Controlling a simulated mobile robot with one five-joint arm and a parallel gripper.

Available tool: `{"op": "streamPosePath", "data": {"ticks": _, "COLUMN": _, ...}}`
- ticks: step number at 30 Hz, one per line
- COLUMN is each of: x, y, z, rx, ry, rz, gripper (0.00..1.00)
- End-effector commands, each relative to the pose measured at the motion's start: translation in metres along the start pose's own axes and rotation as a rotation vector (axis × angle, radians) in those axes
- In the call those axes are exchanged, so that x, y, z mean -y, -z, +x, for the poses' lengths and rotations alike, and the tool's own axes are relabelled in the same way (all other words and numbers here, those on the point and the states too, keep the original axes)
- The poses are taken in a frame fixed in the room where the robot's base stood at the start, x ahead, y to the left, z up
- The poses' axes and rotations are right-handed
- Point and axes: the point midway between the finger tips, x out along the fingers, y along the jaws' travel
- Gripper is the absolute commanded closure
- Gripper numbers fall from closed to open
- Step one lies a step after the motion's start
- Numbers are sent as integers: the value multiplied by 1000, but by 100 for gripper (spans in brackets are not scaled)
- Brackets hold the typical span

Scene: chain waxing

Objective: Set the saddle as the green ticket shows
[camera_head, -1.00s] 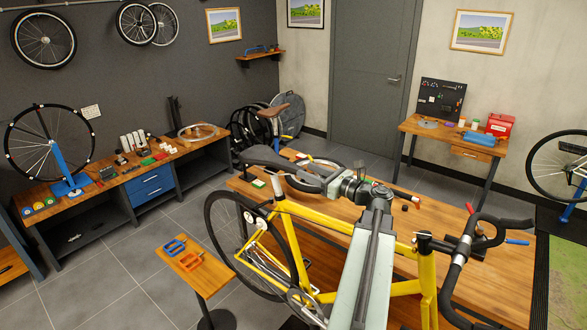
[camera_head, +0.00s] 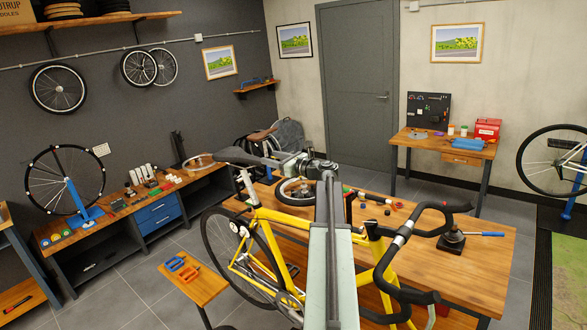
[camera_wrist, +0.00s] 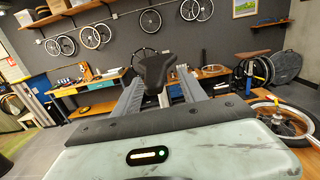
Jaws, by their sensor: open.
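The black saddle (camera_head: 234,156) sits on a silver seatpost (camera_head: 247,188) on the yellow bike frame (camera_head: 300,219). My gripper (camera_head: 272,160) is just right of the saddle, at about its height. In the wrist view the saddle (camera_wrist: 155,72) shows between the two grey fingers of my gripper (camera_wrist: 160,88), its narrow nose toward the palm. The fingers are apart, with a gap on both sides of the nose. I cannot make out the green ticket for certain or read it. The seatpost clamp is too small to judge.
The wooden table (camera_head: 480,262) stands behind the bike, with a wheel (camera_head: 298,190) and small parts on it. The black handlebar (camera_head: 400,240) is at the right. A small stand (camera_head: 196,281) with blue and orange tools is at the left. Grey floor lies between it and the left bench.

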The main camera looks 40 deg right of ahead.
Motion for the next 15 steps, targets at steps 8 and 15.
{"op": "streamPosePath", "data": {"ticks": 8, "x": 8, "y": 1, "z": 7, "rx": -5, "ry": 9, "rz": 0, "gripper": 100}}
{"op": "streamPosePath", "data": {"ticks": 15, "x": 7, "y": 1, "z": 8, "rx": -6, "ry": 8, "rz": -2, "gripper": 100}}
